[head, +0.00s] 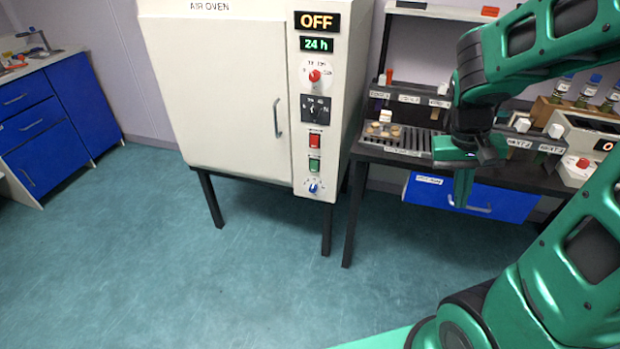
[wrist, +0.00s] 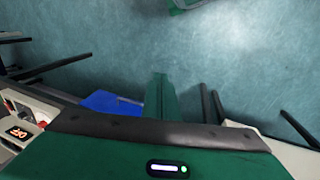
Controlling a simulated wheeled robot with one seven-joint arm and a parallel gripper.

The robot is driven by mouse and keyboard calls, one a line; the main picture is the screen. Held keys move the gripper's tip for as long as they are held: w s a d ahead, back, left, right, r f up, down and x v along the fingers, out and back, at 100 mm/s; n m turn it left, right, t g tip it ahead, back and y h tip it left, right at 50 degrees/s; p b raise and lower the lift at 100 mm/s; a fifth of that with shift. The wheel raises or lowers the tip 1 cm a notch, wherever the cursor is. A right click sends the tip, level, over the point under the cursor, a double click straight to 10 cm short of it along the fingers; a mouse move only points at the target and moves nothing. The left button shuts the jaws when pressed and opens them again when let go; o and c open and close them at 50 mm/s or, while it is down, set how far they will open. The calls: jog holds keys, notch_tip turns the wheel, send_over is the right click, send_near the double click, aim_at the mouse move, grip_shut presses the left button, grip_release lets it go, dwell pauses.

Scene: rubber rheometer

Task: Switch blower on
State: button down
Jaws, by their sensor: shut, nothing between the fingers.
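The air oven (head: 215,95) stands on dark legs at the centre-left of the head view, its door shut. Its front panel has a display reading OFF (head: 317,21), a 24 h display (head: 317,44), a red knob (head: 314,76), a black dial (head: 315,108), a red rocker switch (head: 315,141), a green rocker switch (head: 314,166) and a blue knob (head: 313,186). The small labels are unreadable, so I cannot tell which is the blower's. My gripper (head: 465,190) is shut and empty, pointing down, right of the oven and apart from it. Its fingers show in the wrist view (wrist: 160,97).
A dark bench (head: 365,153) with a slotted tray (head: 415,140), bottles and small devices stands right of the oven, behind my gripper. A blue drawer (head: 420,192) hangs under it. Blue cabinets (head: 50,120) stand far left. The floor (head: 240,285) before the oven is clear.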

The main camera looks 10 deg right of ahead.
aim_at(313, 171)
jog(key=w+a+f+n+t+h, duration=0.2)
jog(key=w+a+f+n+h, duration=0.3)
jog(key=w, duration=0.6)
jog(key=w+a+f+n+t+h, duration=0.1)
jog(key=w+a+f+t+h, duration=0.1)
jog(key=w+f, duration=0.7)
jog(key=w+a+f+n+t, duration=0.3)
jog(key=a, duration=0.4)
jog(key=w+a+f+n+t+y, duration=0.1)
jog(key=w+a+f+n+t, duration=0.3)
jog(key=a, duration=0.4)
jog(key=w+a+f+n+t, duration=0.3)
jog(key=w+a+n+t, duration=0.1)
jog(key=a, duration=0.4)
jog(key=shift+f, duration=0.15)
jog(key=shift+w, duration=0.1)
jog(key=x, duration=1.3)
jog(key=shift+w+d, duration=0.1)
jog(key=shift+w, duration=0.3)
jog(key=shift+w+f+t, duration=0.15)
jog(key=shift+w+t, duration=0.05)
jog(key=shift+t, duration=0.1)
jog(key=shift+s, duration=0.1)
